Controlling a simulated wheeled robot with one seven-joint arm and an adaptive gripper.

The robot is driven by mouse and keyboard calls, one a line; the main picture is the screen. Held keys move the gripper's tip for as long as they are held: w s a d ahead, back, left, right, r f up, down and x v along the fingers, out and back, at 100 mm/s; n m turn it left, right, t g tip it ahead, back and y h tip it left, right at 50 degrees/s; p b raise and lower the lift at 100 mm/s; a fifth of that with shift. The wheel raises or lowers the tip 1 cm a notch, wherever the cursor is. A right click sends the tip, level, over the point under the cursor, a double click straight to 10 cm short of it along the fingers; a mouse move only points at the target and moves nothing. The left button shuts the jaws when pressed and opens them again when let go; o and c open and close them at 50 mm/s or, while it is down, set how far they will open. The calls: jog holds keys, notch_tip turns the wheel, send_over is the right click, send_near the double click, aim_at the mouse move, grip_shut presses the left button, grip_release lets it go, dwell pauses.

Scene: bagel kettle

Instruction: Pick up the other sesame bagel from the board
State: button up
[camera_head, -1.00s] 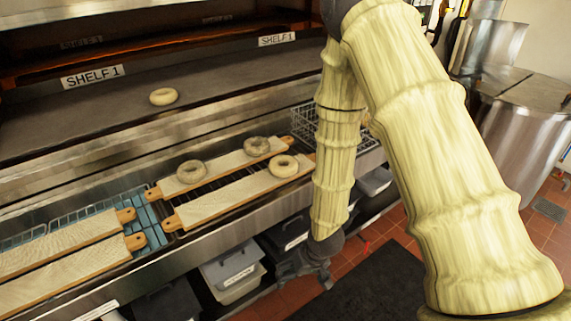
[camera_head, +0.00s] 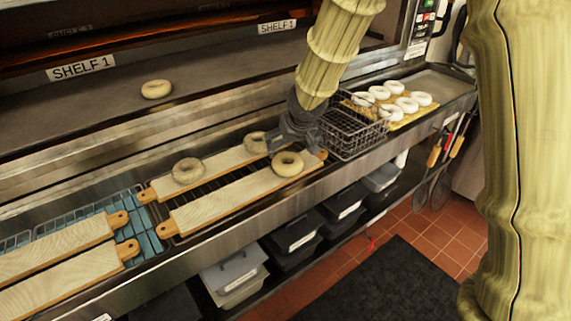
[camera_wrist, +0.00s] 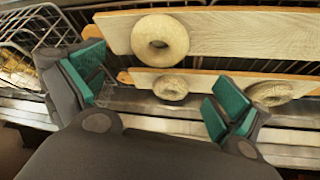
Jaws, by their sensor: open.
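A front wooden board (camera_head: 225,199) holds one light tan bagel (camera_head: 287,163) near its right end. The board behind it (camera_head: 222,161) holds two darker, speckled bagels, a left one (camera_head: 188,170) and a right one (camera_head: 255,142). I cannot tell for sure which are sesame. My gripper (camera_head: 284,141) is open and empty above the boards' right end, partly covering the right speckled bagel. In the wrist view, that bagel (camera_wrist: 171,87) shows between my open fingers (camera_wrist: 160,86). The tan bagel (camera_wrist: 160,40) is beyond it and the left speckled bagel (camera_wrist: 272,92) is beside the right finger.
A wire basket (camera_head: 352,132) stands just right of my gripper. White rings (camera_head: 395,98) lie on a yellowish board beyond it. Another bagel (camera_head: 157,89) sits on the shelf (camera_head: 60,112) behind. Two empty boards (camera_head: 65,245) lie at left.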

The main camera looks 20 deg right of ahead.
send_near(289, 160)
jog(key=shift+w+a+f, duration=0.1)
jog(key=shift+f, duration=0.45)
jog(key=shift+w+a+f, duration=0.1)
jog(key=shift+f, duration=0.5)
jog(key=shift+b+x, duration=0.75)
jog(key=shift+x, duration=1.95)
jog(key=shift+s+a, duration=0.1)
jog(key=shift+a, duration=0.1)
jog(key=shift+c, duration=0.2)
jog(key=c, duration=0.8)
